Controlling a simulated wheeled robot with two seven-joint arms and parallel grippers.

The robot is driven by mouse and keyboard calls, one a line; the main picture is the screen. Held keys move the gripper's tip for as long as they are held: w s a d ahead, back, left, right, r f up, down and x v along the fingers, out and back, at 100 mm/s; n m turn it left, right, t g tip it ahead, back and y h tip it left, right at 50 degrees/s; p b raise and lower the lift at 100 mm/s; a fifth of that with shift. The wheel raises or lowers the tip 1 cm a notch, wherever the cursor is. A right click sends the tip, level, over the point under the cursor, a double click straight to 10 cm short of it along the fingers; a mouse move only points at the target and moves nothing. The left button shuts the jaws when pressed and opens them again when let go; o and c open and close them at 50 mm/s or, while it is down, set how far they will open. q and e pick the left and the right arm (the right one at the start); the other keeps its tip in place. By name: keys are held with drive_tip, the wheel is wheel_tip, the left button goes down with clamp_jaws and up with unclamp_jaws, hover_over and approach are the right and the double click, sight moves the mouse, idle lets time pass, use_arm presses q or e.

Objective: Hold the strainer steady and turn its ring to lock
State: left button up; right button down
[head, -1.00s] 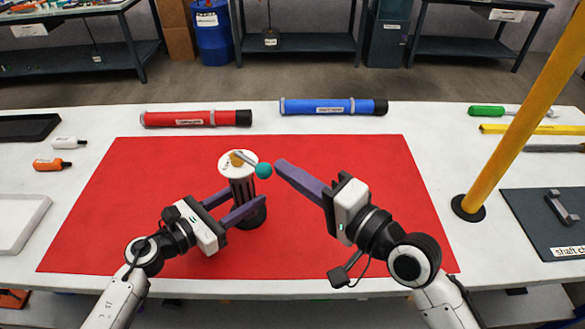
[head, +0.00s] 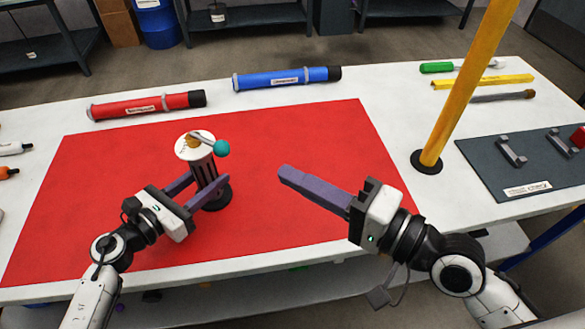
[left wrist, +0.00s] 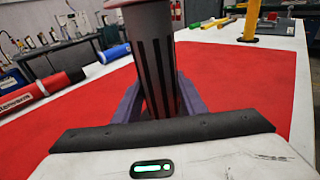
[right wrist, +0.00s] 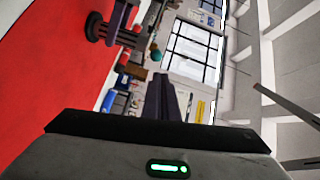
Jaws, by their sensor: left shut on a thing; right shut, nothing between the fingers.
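The strainer (head: 205,172) stands upright on the red mat, with a dark slotted body, a dark base and a white top ring (head: 195,146). A handle with a teal knob (head: 222,148) sticks out from the ring toward the right. My left gripper (head: 189,192) is shut on the strainer's body, one finger on each side; the left wrist view shows the slotted body (left wrist: 156,60) between the fingers. My right gripper (head: 283,172) is shut and empty, held in the air to the right of the knob and apart from it. The right wrist view shows the teal knob (right wrist: 155,56) beyond its fingers.
A red tube (head: 148,105) and a blue tube (head: 286,79) lie behind the red mat (head: 300,140). A yellow post (head: 462,90) rises at the right, near a dark board (head: 480,160) with handles. The mat's right part is clear.

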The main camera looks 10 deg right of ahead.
sight(207, 143)
idle(0.3)
drive_tip(key=w+f+m+g+y, duration=0.1)
drive_tip(key=w+f+m+g, duration=0.15)
drive_tip(key=w, duration=0.75)
drive_tip(key=w+a, duration=0.1)
drive_tip(key=a, duration=0.7)
drive_tip(key=shift+w+t, duration=0.4)
drive_tip(key=shift+t, duration=0.05)
drive_tip(key=shift+a+r+m, duration=0.1)
drive_tip(key=shift+m, duration=0.15)
use_arm(q)
drive_tip(key=shift+a, duration=0.1)
use_arm(e)
drive_tip(key=shift+s+a+r, duration=0.1)
drive_tip(key=shift+s+a, duration=0.2)
drive_tip(key=shift+s, duration=0.25)
drive_tip(key=shift+s+a, duration=0.3)
drive_tip(key=shift+s, duration=0.25)
